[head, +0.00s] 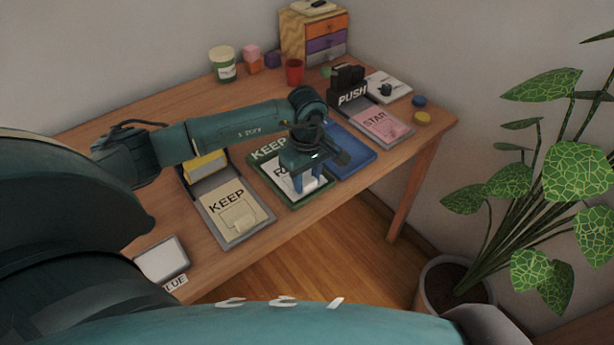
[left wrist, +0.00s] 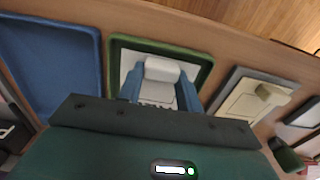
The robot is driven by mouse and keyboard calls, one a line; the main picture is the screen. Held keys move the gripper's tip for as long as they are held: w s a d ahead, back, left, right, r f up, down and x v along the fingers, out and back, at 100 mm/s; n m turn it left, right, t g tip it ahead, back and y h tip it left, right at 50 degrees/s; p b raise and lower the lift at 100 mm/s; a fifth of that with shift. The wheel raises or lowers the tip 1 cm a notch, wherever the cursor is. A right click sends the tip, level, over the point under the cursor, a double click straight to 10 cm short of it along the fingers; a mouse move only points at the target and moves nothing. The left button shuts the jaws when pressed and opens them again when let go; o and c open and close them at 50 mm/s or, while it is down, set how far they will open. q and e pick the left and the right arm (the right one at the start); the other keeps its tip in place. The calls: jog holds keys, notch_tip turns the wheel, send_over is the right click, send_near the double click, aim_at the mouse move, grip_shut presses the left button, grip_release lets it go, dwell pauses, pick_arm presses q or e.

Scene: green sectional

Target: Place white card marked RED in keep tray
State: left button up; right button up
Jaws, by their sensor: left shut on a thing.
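The white card (head: 284,183) lies within the green keep tray (head: 268,148), with an "R" showing and the rest of its word hidden by my gripper. My left gripper (head: 309,185) points down over the tray and is shut on the card's raised white grip. In the left wrist view, that grip (left wrist: 162,69) sits between my blue fingers, and the card (left wrist: 129,58) is inside the green rim (left wrist: 190,51). I cannot tell whether the card rests fully on the tray floor. My right gripper is not in view.
An empty blue tray (head: 358,165) stands right of the green tray. A black PUSH device (head: 351,94) and a pink STAR card (head: 382,124) are farther right. A card marked BLUE (head: 163,260) lies front left.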

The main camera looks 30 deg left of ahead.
pick_arm(q)
jog(key=shift+f, duration=0.1)
jog(key=shift+f, duration=0.2)
jog(key=o, duration=1)
jog(key=shift+c, duration=0.2)
jog(key=shift+r, duration=0.15)
